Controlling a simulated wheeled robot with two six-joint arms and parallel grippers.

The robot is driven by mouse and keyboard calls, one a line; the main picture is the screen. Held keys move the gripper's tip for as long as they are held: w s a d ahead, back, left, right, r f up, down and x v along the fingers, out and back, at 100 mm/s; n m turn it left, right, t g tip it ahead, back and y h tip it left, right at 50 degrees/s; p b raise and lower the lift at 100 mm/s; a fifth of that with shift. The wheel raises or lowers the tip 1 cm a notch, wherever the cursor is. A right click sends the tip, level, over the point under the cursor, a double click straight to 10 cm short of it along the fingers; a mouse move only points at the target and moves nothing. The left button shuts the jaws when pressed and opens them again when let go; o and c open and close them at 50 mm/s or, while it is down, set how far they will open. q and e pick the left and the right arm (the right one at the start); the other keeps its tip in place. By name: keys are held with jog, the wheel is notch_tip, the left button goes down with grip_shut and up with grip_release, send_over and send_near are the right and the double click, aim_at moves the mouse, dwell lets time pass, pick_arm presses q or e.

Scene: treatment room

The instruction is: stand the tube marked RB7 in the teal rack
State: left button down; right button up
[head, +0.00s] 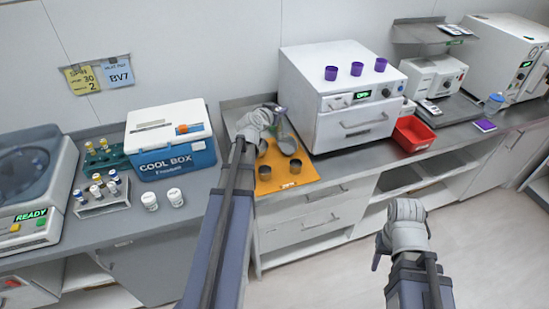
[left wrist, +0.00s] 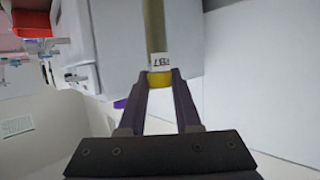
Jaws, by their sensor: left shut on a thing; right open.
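My left gripper (left wrist: 160,80) is shut on the yellow-capped end of a tube (left wrist: 155,28) with a white label that seems to read RB7. In the head view my left gripper (head: 281,110) is up in front of the white oven-like box, above the orange mat; the tube is hard to make out there. The teal rack (head: 116,159) stands on the left counter, left of the cool box, with a few capped tubes at its back left. My right gripper (head: 377,262) is open and empty, low over the floor at the right.
A grey rack (head: 89,211) with several tubes stands in front of the teal rack. The cool box (head: 172,156) and two white jars (head: 149,201) are to its right. The orange mat (head: 296,179) holds dark cups. A red bin (head: 413,134) is further right.

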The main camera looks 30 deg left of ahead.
pick_arm(q)
jog(key=shift+a+f, duration=0.1)
jog(key=shift+a, duration=0.35)
jog(key=shift+d+f+b, duration=0.5)
jog(key=shift+f+b, duration=0.4)
jog(key=shift+b, duration=0.3)
jog(key=shift+n, duration=0.3)
jog(key=f+b, duration=0.2)
jog(key=a+f+b, duration=0.1)
jog(key=f, duration=0.1)
jog(key=shift+w+a+f+b, duration=0.1)
jog(key=shift+w+b, duration=0.1)
jog(key=shift+b, duration=0.2)
jog(key=shift+y, duration=0.3)
pick_arm(e)
notch_tip(320, 180, down, 6)
jog(key=shift+a, duration=0.15)
pick_arm(q)
notch_tip(320, 180, down, 10)
jog(key=b, duration=0.9)
jog(key=shift+r+b, duration=0.2)
jog(key=shift+b, duration=0.2)
pick_arm(e)
notch_tip(320, 180, down, 10)
pick_arm(q)
jog(key=shift+f, duration=0.2)
jog(key=c, duration=0.6)
grip_release()
pick_arm(e)
jog(key=shift+f, duration=0.15)
